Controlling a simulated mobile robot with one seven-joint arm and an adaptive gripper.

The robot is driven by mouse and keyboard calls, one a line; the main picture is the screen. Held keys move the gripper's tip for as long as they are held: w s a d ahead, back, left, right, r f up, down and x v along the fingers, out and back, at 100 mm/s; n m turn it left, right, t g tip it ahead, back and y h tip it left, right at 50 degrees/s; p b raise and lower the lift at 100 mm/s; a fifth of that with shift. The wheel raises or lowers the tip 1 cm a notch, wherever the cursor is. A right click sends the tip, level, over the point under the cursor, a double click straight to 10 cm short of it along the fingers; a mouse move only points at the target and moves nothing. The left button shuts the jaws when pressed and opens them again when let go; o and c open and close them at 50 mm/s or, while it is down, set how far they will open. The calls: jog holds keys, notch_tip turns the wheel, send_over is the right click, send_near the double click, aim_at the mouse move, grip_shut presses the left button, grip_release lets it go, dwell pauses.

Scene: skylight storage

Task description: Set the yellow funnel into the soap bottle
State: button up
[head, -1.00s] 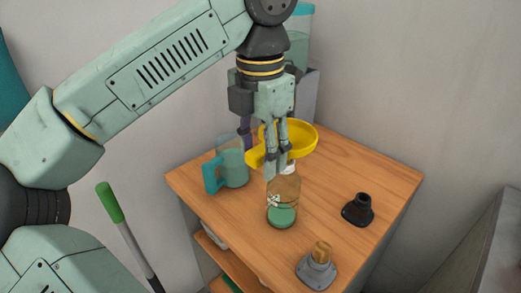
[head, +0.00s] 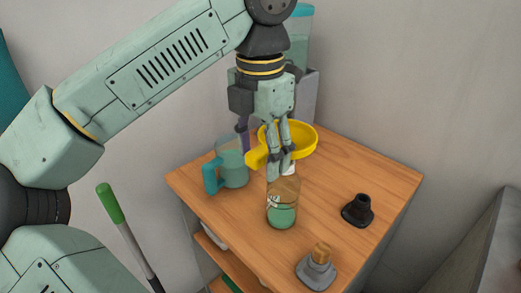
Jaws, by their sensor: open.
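The yellow funnel (head: 303,142) shows behind my gripper's fingers, its wide bowl to the right and a yellow part reaching out to the left. My gripper (head: 280,174) points down in front of it, with its fingers slightly apart. The fingertips are just above or behind the top of a clear bottle (head: 282,215) with green liquid and a small white mark, likely the soap bottle. The bottle stands upright on the wooden top. The fingers hide part of the funnel, and I cannot tell whether funnel and bottle touch.
A jug (head: 233,168) with a teal handle stands at the left on the wooden cabinet top (head: 330,180). A black flared piece (head: 358,211) stands to the right, and a grey-based piece with a wooden knob (head: 317,267) at the front corner. A grey dispenser stands behind.

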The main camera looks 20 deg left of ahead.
jog(key=shift+r+p, duration=1.55)
jog(key=shift+r, duration=0.6)
jog(key=shift+f, duration=0.15)
